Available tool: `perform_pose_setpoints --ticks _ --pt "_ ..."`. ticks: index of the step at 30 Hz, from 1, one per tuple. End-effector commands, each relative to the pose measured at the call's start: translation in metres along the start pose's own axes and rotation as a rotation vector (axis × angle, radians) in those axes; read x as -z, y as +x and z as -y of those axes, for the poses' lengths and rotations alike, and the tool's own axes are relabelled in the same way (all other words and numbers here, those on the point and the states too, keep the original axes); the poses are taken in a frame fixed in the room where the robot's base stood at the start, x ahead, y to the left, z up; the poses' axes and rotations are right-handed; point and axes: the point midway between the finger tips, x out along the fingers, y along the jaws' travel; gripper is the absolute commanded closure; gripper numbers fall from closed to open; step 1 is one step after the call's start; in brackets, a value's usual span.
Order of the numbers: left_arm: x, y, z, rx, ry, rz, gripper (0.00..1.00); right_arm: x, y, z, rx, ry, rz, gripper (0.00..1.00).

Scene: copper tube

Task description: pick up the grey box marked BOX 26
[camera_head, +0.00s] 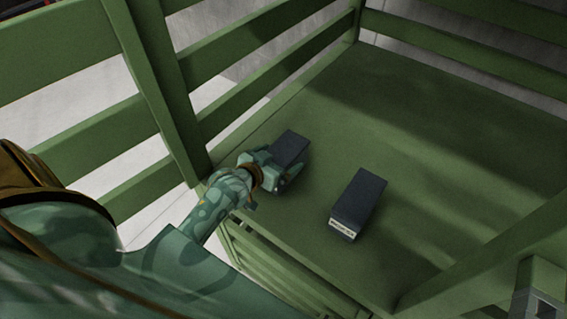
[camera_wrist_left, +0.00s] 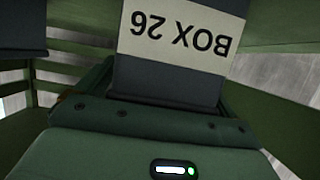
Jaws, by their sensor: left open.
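The grey box marked BOX 26 (camera_head: 291,148) lies on the green shelf near its left edge. In the left wrist view its pale label (camera_wrist_left: 185,32) reads BOX 26 upside down, close in front of the gripper. My left gripper (camera_head: 277,168) is at the near end of this box, its fingers open and reaching along both sides of that end. Whether the fingers touch the box cannot be told. My right gripper is not in view.
A second dark grey box (camera_head: 359,199) with a small white label lies to the right on the same green shelf (camera_head: 430,130). Green slatted rails (camera_head: 265,75) rise along the left and back. The shelf's back and right areas are clear.

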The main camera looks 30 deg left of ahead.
Motion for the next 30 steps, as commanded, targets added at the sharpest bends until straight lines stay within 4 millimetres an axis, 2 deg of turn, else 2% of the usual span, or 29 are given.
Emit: perform_pose_setpoints --ticks 6,8,13,23,26,30 --pt "0.000 0.001 0.000 0.000 0.000 0.000 0.06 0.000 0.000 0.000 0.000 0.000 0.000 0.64" --pt "0.000 0.001 0.000 0.000 0.000 0.000 0.20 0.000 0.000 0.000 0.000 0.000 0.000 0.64" --pt "0.000 0.001 0.000 0.000 0.000 0.000 0.68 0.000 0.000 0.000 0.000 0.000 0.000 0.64" --pt "0.005 0.000 0.000 0.000 0.000 -0.004 0.69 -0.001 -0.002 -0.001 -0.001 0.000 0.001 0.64" --pt "0.013 -0.004 0.000 0.000 0.002 -0.004 0.69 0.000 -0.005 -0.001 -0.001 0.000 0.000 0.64" --pt "0.036 -0.014 0.000 0.001 0.002 -0.006 0.69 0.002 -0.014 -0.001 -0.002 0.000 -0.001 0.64"
